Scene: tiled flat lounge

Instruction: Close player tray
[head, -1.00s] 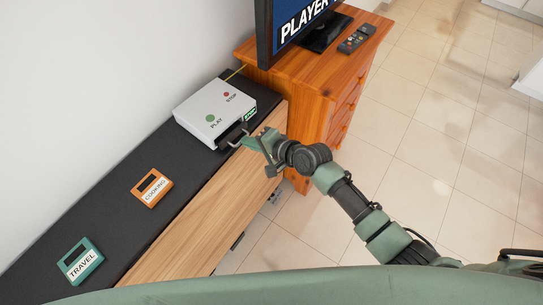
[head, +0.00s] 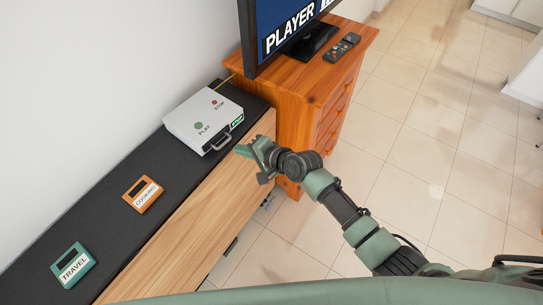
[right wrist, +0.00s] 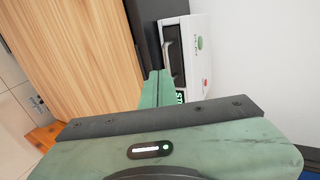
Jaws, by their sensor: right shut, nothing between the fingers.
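The white player (head: 202,115), with a green PLAY button and a red STOP button, sits on the black cabinet top. Its tray front with a grey handle (head: 221,143) lies close against the player's front, with no drawn-out tray visible. The player (right wrist: 193,32) and the handle (right wrist: 168,50) also show in the right wrist view. My right gripper (head: 244,150) is shut and empty, just in front of the player near the handle, and appears slightly apart from it. Its fingers (right wrist: 158,85) are together in the right wrist view. My left gripper is not in view.
An orange COOKING cartridge (head: 143,194) and a teal TRAVEL cartridge (head: 73,265) lie on the cabinet top (head: 110,218). A wooden chest (head: 300,100) beside it bears a screen (head: 290,28) and a remote (head: 342,44). Tiled floor to the right is open.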

